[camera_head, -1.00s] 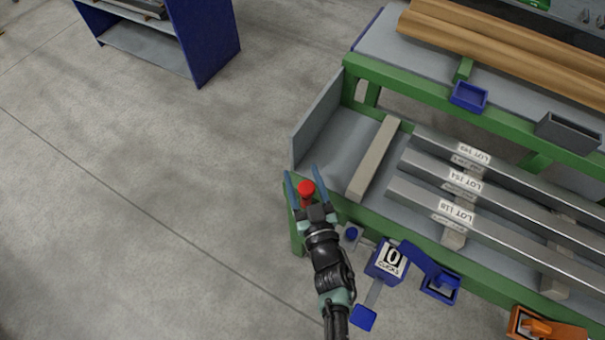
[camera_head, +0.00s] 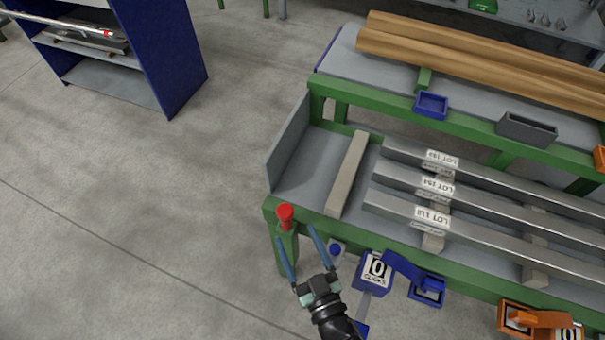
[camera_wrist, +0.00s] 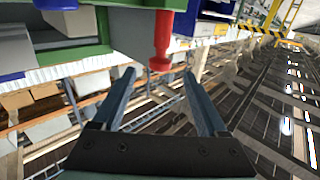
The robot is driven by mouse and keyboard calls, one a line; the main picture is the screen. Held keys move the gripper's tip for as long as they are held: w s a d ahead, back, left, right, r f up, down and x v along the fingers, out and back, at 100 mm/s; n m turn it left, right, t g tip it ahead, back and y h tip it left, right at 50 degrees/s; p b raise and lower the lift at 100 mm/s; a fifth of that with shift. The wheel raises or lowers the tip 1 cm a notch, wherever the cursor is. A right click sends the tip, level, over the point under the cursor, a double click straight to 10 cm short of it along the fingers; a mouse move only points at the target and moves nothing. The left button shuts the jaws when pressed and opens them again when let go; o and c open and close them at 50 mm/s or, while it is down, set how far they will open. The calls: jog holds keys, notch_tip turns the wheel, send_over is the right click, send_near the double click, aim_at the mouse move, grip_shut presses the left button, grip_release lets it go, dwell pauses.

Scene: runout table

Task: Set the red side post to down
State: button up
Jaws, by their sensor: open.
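The red side post (camera_head: 285,217) has a round red cap and stands upright at the left front corner of the green table frame. My gripper (camera_wrist: 158,72) also shows open in the wrist view. I cannot tell whether the fingertips touch anything.
The runout table (camera_head: 318,165) holds several steel bars (camera_head: 455,190) on wooden spacers. A blue clicks counter (camera_head: 375,272) with a 0 hangs at the front, beside a blue lever box (camera_head: 427,290). An orange box (camera_head: 540,320) is farther right. The floor (camera_head: 120,220) at left is clear.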

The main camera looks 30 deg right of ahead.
jog(key=shift+s+a, duration=0.15)
jog(key=shift+s, duration=1)
